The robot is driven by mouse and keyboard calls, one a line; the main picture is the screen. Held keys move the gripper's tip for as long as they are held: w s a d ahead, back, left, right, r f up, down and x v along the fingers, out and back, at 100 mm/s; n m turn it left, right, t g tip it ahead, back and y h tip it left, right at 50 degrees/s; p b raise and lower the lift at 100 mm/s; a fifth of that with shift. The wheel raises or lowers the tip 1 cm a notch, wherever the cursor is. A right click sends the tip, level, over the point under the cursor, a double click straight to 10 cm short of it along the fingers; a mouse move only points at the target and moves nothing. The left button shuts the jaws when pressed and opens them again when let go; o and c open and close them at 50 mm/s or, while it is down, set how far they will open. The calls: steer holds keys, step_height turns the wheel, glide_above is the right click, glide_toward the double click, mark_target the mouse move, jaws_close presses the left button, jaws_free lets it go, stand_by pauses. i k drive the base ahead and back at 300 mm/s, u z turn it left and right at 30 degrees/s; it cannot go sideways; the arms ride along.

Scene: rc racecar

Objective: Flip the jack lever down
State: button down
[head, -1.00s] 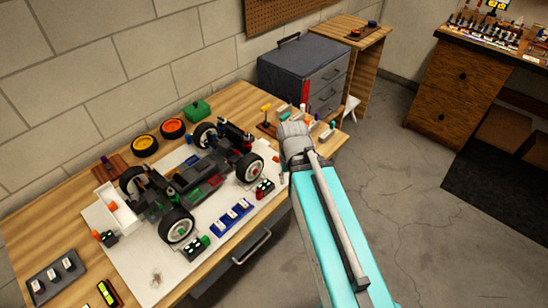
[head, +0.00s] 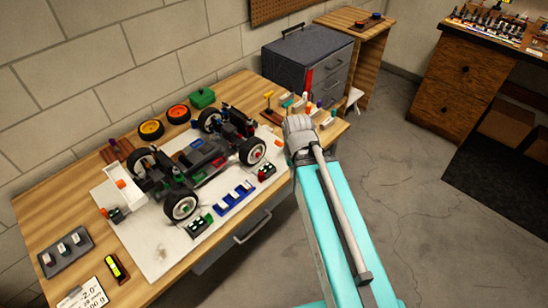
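The RC racecar (head: 201,158), with a dark chassis and black tyres on white rims, stands on a white mat (head: 150,250) on the wooden workbench. I cannot make out which part is the jack lever; it is too small or hidden. My turquoise arm (head: 335,225) reaches up from the bottom right. Its grey end joint (head: 299,133) is over the bench's right end, to the right of the car. My gripper's fingers do not show in this view.
A grey drawer cabinet (head: 298,62) stands behind the bench's right end. Small holders and tools (head: 312,110) lie near my arm. Blue (head: 236,201) and grey (head: 64,252) trays lie in front of and left of the car. Open concrete floor (head: 400,160) lies right of the bench.

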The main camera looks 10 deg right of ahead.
mark_target(277, 143)
steer(key=k, duration=1.15)
steer(key=u, duration=0.25)
steer(key=i, duration=0.75)
steer(key=z, duration=0.2)
